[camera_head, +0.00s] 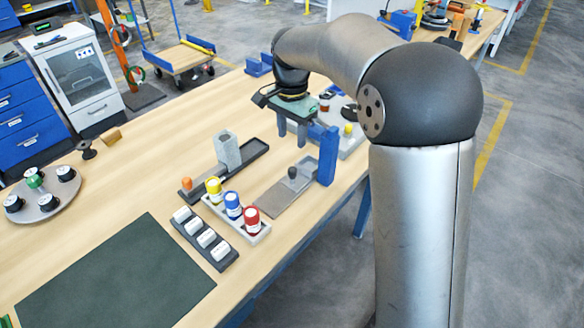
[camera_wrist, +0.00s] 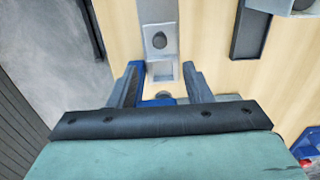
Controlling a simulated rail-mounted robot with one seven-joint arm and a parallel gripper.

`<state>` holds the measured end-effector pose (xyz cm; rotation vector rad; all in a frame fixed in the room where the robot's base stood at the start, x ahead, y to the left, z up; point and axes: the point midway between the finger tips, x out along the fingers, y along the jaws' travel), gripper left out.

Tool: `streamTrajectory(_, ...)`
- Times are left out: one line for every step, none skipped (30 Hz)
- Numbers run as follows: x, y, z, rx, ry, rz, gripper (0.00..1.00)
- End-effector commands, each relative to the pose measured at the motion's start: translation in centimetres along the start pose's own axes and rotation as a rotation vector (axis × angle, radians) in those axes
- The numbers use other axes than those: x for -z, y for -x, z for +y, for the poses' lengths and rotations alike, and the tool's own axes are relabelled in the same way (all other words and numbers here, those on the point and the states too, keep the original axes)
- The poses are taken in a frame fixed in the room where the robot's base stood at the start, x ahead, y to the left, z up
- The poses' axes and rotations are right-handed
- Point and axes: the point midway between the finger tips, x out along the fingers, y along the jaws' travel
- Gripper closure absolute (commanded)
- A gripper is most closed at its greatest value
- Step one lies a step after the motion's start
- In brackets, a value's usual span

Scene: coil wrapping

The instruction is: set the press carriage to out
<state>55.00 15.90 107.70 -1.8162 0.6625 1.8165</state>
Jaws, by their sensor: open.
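The press carriage shows in the wrist view as a grey block with a dark round knob (camera_wrist: 158,40) on a flat grey track (camera_wrist: 158,10). In the head view the dark knob (camera_head: 292,173) stands on the grey track (camera_head: 268,200), on the near-left side of the blue press post (camera_head: 328,155). My gripper (camera_head: 292,138) is open and empty, held above the table by the press. In the wrist view its two fingers (camera_wrist: 160,88) are spread, with blue press parts between and below them. The knob lies beyond the fingertips, apart from them. Part of the press is hidden behind my gripper.
A dark tray with a grey block (camera_head: 227,150) and orange knob (camera_head: 186,183) lies left of the track. Yellow, blue and red bottles (camera_head: 232,205) stand in a light rack nearby. A black rack (camera_head: 222,262) and green mat (camera_head: 115,275) are nearer.

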Motion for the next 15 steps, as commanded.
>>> streamTrajectory(-0.1,-1.2,0.1,-0.005,0.000,-0.003,0.55)
streamTrajectory(0.0,-1.9,0.1,-0.005,0.000,-0.003,0.55)
streamTrajectory(0.0,-2.7,0.1,-0.004,0.000,-0.002,0.55)
streamTrajectory(0.0,-3.4,0.1,-0.004,0.000,-0.003,0.55)
streamTrajectory(-0.1,-4.1,0.1,-0.005,0.000,-0.003,0.55)
streamTrajectory(0.0,-5.0,0.1,-0.004,0.000,-0.003,0.55)
streamTrajectory(0.0,-5.6,0.1,-0.004,0.000,-0.003,0.55)
streamTrajectory(0.0,-6.2,0.1,-0.004,0.000,-0.003,0.55)
streamTrajectory(-0.1,-7.1,0.1,-0.004,0.000,-0.003,0.55)
streamTrajectory(0.0,-7.7,0.1,-0.004,0.000,-0.003,0.55)
streamTrajectory(0.0,-8.3,0.1,-0.003,0.000,-0.003,0.55)
streamTrajectory(0.0,-9.0,0.1,-0.003,0.000,-0.003,0.55)
streamTrajectory(0.0,-9.5,0.1,-0.002,0.000,-0.003,0.55)
streamTrajectory(-0.1,-10.0,0.1,-0.002,0.000,-0.003,0.55)
streamTrajectory(-0.1,-10.6,0.1,-0.002,0.000,-0.002,0.55)
